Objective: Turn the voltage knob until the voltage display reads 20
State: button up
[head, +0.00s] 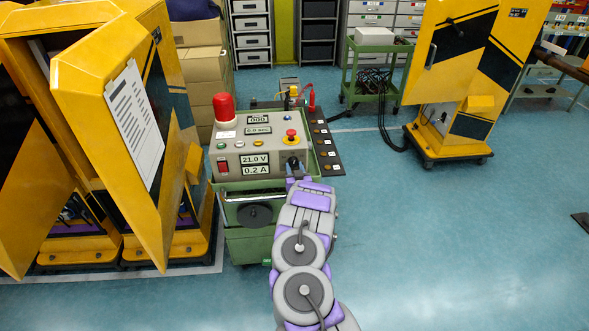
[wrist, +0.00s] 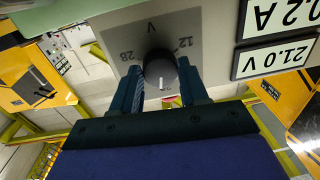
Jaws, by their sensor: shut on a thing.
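The voltage knob (wrist: 160,72) is a round black knob on the grey control panel, with a "V" and the marks 28 and 12 around it in the wrist view. My gripper (wrist: 166,88) has a finger on each side of the knob and is shut on it. In the head view my gripper (head: 296,181) is at the right front of the control box (head: 270,150), near the dark knob (head: 293,164). The voltage display (head: 255,160) reads 21.0 V. It also shows upside down in the wrist view (wrist: 275,58).
The current display (head: 255,170) below reads 0.2 A. A red switch (head: 223,167), a red emergency button (head: 291,133) and a red lamp (head: 224,108) are on the box. A yellow cabinet (head: 125,130) stands close on the left.

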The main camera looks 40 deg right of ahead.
jog(key=shift+r+n+p, duration=0.35)
jog(key=shift+n+p, duration=0.05)
jog(key=shift+p, duration=0.6)
jog(key=shift+w+n+p, duration=0.1)
jog(key=shift+n+p, duration=0.7)
jog(key=shift+p, duration=0.4)
jog(key=shift+f, duration=0.1)
jog(key=o, duration=0.7)
jog(key=shift+w, duration=0.1)
jog(key=o, duration=0.4)
jog(key=shift+d+f, duration=0.15)
jog(key=shift+c, duration=0.2)
jog(key=shift+s, duration=0.2)
jog(key=p+v, duration=0.5)
jog(key=v, duration=1.2)
